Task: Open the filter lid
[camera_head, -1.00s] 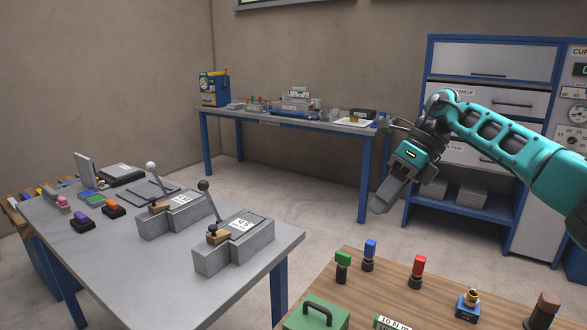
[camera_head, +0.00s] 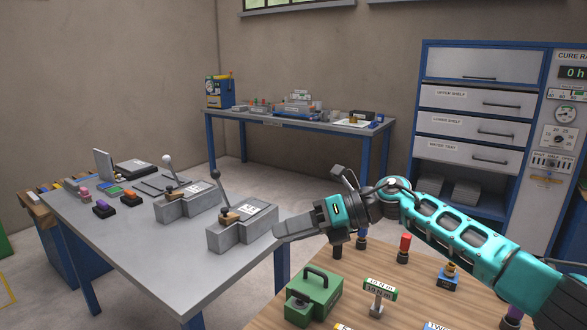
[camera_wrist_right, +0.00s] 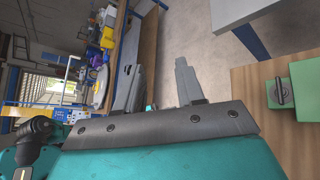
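I cannot pick out a filter lid for certain in these views. My right gripper (camera_head: 282,231) reaches in from the right, its fingers pointing left near the front edge of the grey metal table. In the right wrist view its two fingers (camera_wrist_right: 157,82) stand apart with nothing between them. A grey block with a black-knobbed lever (camera_head: 242,235) is on the table just left of the fingertips; contact is not visible. A similar block with a white-knobbed lever (camera_head: 187,203) stands behind it. My left gripper is out of view.
A wooden bench (camera_head: 262,311) holds a green handled case (camera_head: 314,300), a red-topped part (camera_head: 403,248) and a small sign (camera_head: 380,290). A back bench (camera_head: 290,120) and drawer cabinet (camera_head: 475,95) stand behind. Open floor separates the tables.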

